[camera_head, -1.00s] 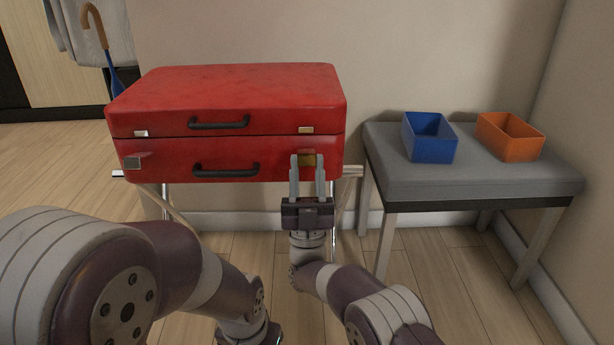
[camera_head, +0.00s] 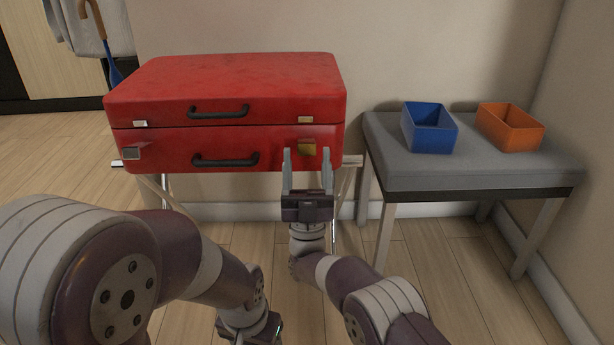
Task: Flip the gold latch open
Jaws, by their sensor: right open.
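A red suitcase (camera_head: 225,80) lies flat and closed on a stand. On the right of its front face is the gold latch (camera_head: 307,148), below a small gold plate (camera_head: 305,119) on the lid. A silver latch (camera_head: 132,152) is at the front left. My right gripper (camera_head: 307,157) is open and empty in front of the suitcase. Its two fingers point up, one on each side of the gold latch in the picture; contact cannot be told. Whether the latch is flipped is unclear.
Two dark handles (camera_head: 225,160) are on the suitcase front. A grey bench (camera_head: 470,172) at right bears a blue box (camera_head: 429,130) and an orange box (camera_head: 510,130). A blue umbrella (camera_head: 112,70) hangs behind at left. Wooden floor is free between stand and bench.

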